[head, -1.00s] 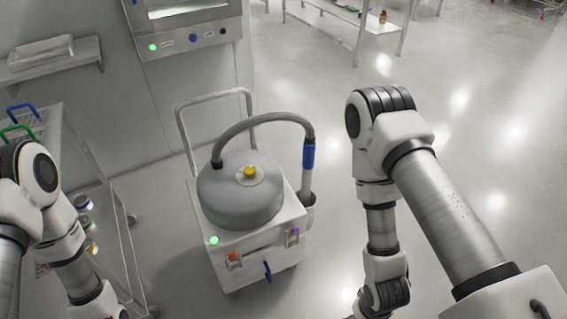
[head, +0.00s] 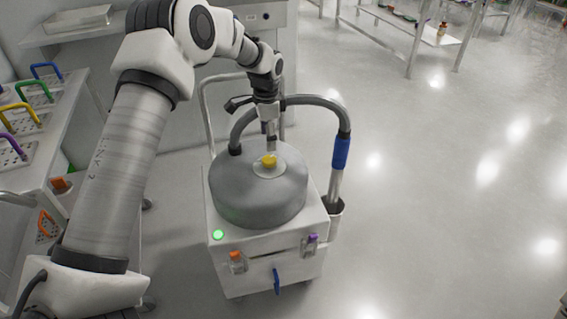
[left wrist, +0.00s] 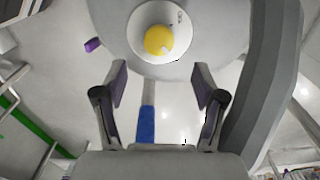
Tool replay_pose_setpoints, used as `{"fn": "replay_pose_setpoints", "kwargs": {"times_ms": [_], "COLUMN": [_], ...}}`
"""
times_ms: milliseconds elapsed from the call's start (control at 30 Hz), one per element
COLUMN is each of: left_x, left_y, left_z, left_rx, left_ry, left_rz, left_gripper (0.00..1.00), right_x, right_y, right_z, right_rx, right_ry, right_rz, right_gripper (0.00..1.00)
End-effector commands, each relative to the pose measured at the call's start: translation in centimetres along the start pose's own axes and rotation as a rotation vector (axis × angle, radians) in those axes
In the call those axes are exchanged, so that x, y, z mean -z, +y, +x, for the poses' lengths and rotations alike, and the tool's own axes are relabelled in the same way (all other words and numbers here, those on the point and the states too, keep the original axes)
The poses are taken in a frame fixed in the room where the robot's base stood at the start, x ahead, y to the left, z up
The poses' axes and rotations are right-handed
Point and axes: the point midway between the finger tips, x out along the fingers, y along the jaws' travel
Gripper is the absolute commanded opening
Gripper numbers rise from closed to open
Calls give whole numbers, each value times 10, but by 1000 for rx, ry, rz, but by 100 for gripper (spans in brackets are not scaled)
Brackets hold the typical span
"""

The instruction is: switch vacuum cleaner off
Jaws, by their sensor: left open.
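The vacuum cleaner (head: 245,190) has a round grey lid on a white wheeled body, with a green lamp (head: 218,235) lit on its front left corner. A yellow knob (head: 269,160) sits on a pale disc at the top of the lid. My left gripper (head: 270,140) is above the lid, close to the knob. In the left wrist view the knob (left wrist: 158,40) lies ahead of my open left gripper (left wrist: 156,80), with nothing between the fingers. Whether a finger touches the knob is not clear. My right gripper is not in view.
The grey hose (head: 315,101) arches behind my left gripper to a blue-gripped wand (head: 340,152). A push handle stands behind the lid. A cart (head: 60,100) with coloured handles is at the left. The floor (head: 450,220) at the right is clear.

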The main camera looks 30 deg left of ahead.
Motion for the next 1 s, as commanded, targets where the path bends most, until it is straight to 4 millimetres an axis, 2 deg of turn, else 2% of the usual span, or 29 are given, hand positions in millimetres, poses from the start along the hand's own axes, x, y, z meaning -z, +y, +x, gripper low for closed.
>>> {"fn": "replay_pose_setpoints", "kwargs": {"times_ms": [333,467,667,700,833,867,1000], "left_x": [0,0,0,0,0,0,0], "left_y": [2,2,2,2,2,2,2], "left_z": [63,73,74,74,74,74,74], "left_rx": [-4,-3,-2,-2,-3,-3,-3], "left_ry": [-4,-3,-3,-3,-3,-3,-3], "left_rz": [1,1,1,1,1,1,0], "left_gripper": [70,70,70,63,17,10,10], "right_x": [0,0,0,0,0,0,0], "right_y": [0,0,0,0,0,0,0], "right_z": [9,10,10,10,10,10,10], "right_rx": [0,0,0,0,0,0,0], "right_ry": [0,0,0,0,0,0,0], "right_rz": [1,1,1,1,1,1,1], "right_gripper": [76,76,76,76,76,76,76]}}
